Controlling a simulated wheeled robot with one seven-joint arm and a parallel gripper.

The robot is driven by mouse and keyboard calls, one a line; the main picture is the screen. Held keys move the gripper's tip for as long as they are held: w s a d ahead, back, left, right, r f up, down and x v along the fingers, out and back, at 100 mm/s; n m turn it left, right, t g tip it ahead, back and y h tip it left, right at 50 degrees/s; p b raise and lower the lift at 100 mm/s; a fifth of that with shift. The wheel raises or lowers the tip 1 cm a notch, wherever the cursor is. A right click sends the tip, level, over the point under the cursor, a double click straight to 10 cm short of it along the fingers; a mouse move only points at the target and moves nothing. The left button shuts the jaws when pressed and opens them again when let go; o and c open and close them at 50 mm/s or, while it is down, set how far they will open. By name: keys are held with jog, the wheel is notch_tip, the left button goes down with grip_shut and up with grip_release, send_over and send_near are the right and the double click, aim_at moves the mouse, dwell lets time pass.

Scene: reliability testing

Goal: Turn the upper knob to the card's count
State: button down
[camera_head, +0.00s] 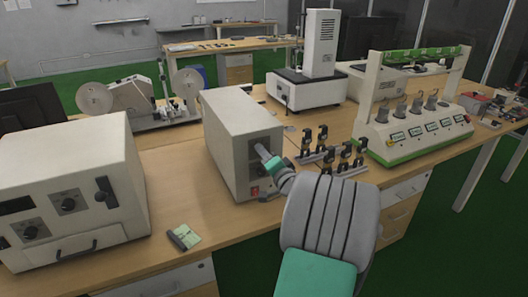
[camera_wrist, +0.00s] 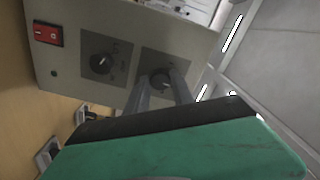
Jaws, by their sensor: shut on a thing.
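The grey-beige box (camera_head: 228,140) stands mid-table with its dark control panel facing my arm. In the wrist view the upper knob (camera_wrist: 161,80) sits between the two fingers of my gripper (camera_wrist: 160,90), which is shut on it. The lower knob (camera_wrist: 101,64) is free, with dial marks around it, too small to read. In the head view my gripper (camera_head: 263,152) reaches the upper panel and hides the upper knob. A small pale green card (camera_head: 187,236) in a dark holder lies at the table's front edge; its marks are too small to count.
A larger box (camera_head: 70,170) with two knobs and a handle stands left. Several small black clamps (camera_head: 325,150) stand just right of the middle box. A green-white tester (camera_head: 415,130) is farther right. A red switch (camera_wrist: 47,34) sits on the box below the knobs.

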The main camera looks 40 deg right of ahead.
jog(key=m+p, duration=0.8)
jog(key=m, duration=0.4)
jog(key=shift+r+m, duration=0.1)
jog(key=shift+m, duration=0.2)
jog(key=shift+p, duration=0.3)
jog(key=c, duration=1.1)
grip_release()
